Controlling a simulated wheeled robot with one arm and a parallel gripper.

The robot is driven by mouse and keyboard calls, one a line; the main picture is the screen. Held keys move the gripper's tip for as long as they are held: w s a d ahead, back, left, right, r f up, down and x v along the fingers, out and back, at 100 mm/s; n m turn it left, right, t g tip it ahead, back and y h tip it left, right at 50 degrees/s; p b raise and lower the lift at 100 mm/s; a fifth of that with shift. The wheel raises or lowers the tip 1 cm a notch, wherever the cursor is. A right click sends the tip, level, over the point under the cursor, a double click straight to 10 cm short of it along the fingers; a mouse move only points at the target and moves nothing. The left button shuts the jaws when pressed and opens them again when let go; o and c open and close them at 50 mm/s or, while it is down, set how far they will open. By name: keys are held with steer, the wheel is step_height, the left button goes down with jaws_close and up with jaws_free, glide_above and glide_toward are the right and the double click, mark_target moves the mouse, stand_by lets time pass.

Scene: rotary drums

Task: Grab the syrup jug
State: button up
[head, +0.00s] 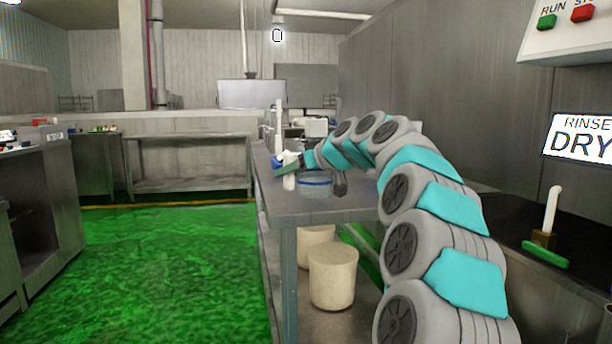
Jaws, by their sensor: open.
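My arm arches from the lower right over the steel table. My gripper (290,168) is at its far end, near the table's left edge, small and partly mixed in view with white, blue and green parts there. It is open. A clear round container with a blue rim (315,185) stands on the table just right of the gripper. I cannot tell whether it is the syrup jug, and no other jug is clear to me.
The steel table (330,211) has cream buckets (333,275) on its lower shelf. The green floor (160,260) at left is open.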

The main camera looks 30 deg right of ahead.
steer(key=x, duration=0.4)
steer(key=shift+w+p, duration=0.25)
steer(key=shift+p, duration=0.05)
steer(key=shift+c, duration=0.4)
jaws_close()
